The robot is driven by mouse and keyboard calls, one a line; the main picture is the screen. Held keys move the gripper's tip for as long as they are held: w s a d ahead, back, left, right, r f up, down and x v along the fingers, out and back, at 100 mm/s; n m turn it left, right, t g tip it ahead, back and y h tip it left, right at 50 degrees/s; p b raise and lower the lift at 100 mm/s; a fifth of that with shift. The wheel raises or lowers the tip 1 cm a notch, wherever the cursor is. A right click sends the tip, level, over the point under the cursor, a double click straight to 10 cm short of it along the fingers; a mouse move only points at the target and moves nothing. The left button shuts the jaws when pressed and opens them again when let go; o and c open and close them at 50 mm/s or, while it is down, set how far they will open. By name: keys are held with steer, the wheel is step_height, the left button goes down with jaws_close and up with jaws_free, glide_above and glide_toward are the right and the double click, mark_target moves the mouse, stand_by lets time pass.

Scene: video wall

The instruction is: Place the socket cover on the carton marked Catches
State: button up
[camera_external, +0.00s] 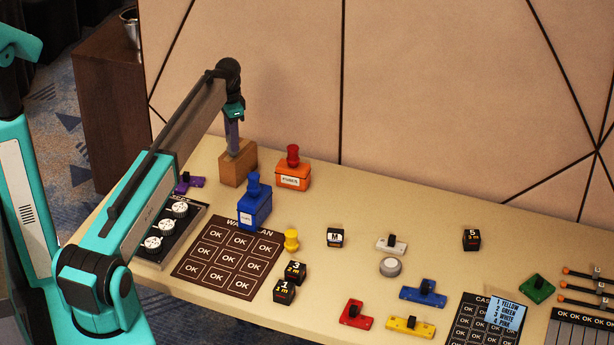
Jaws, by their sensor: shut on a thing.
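My gripper (233,142) points down at the top of a plain brown carton (236,168) at the back left of the table. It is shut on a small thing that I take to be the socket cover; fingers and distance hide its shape. I cannot tell whether that thing touches the carton. No marking shows on the brown carton's visible sides. A blue carton (254,209) with a white label, too small to read, has a blue knobbed piece on top. An orange carton (293,177) labelled Fuses has a red knobbed piece on top.
A yellow knobbed piece (291,240) stands beside the dark OK grid board (225,262). A panel with round dials (165,232) and a purple piece (188,183) lie at left. Black numbered cubes (284,291) and coloured pieces spread rightward. The table's back middle is clear.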

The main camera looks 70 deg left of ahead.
steer(key=shift+f, duration=0.15)
steer(key=o, duration=1)
steer(key=shift+r+b, duration=1.35)
steer(key=shift+r, duration=4.8)
